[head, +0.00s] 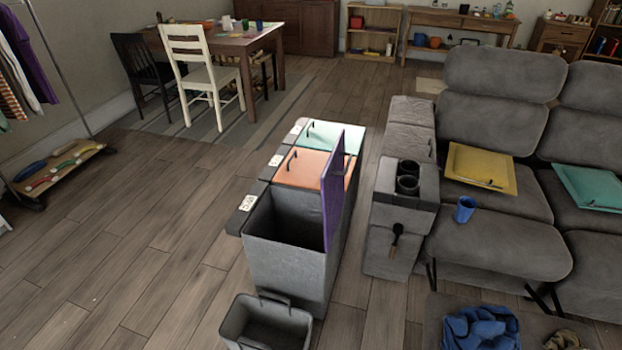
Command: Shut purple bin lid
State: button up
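The purple lid (332,190) stands upright, swung open along the right edge of the nearest grey bin (285,262). This bin's mouth is open and its inside looks dark and empty as far as I can see. The lid is seen nearly edge-on, so most of its face is hidden. Behind it in the same row, a bin with an orange lid (300,167) and one with a green-teal lid (325,137) are shut, each with a dark handle. My gripper is not in view.
A small grey open caddy (266,322) stands in front of the bins. A grey sofa (497,135) with a console (404,187) stands to the right, a narrow floor gap between. Wooden floor (150,235) to the left is clear. A table (225,40) with chairs is behind.

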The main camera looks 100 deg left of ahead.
aim_at(332, 180)
jog(key=i+l+u, duration=0.15)
jog(key=u, duration=3)
jog(key=i+l, duration=0.2)
jog(key=i, duration=0.25)
jog(key=i+l+u, duration=0.1)
jog(key=i, duration=0.35)
jog(key=i+l, duration=0.3)
jog(key=i+j, duration=0.05)
jog(key=i, duration=0.05)
